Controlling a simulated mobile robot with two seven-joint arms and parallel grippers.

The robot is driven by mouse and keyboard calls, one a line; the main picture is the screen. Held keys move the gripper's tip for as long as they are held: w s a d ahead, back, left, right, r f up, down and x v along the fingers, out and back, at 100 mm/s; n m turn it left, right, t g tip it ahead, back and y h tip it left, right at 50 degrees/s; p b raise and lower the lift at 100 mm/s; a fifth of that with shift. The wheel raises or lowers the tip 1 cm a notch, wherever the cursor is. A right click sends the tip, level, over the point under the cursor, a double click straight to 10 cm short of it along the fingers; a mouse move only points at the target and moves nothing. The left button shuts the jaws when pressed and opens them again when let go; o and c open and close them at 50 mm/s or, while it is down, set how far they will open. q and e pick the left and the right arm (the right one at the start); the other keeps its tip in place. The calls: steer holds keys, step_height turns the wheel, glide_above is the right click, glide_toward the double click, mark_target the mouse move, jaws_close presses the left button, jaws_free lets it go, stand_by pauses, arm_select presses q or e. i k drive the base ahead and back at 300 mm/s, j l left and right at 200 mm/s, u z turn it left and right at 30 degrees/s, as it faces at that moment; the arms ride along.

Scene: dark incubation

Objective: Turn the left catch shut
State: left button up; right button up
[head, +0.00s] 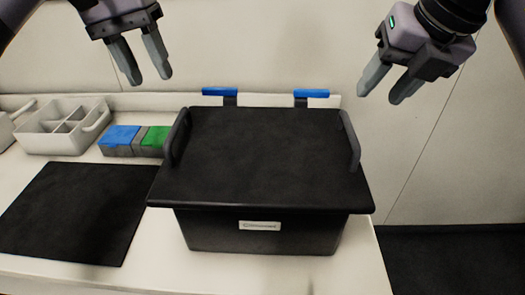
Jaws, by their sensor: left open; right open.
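A black box (262,230) stands on the white bench with its wide black lid (262,155) on top. Two blue-topped catches stand at its back edge: the left catch (220,91) and the right catch (311,93). Both blue bars lie sideways, along the back edge, on short dark posts. My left gripper (151,79) is open and empty, in the air left of the left catch and apart from it. My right gripper (381,97) is open and empty, in the air right of the right catch.
Dark upright handles (178,137) (349,140) flank the lid. A blue-and-green-topped block (137,151) sits left of the box. Further left are a white divided caddy (50,145) and a black mat (75,212). The wall is close behind; the bench ends right of the box.

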mark_target(206, 91)
steer(key=k+l, duration=0.3)
steer(key=k, duration=0.15)
steer(key=k+l, duration=0.25)
steer(key=k, duration=0.2)
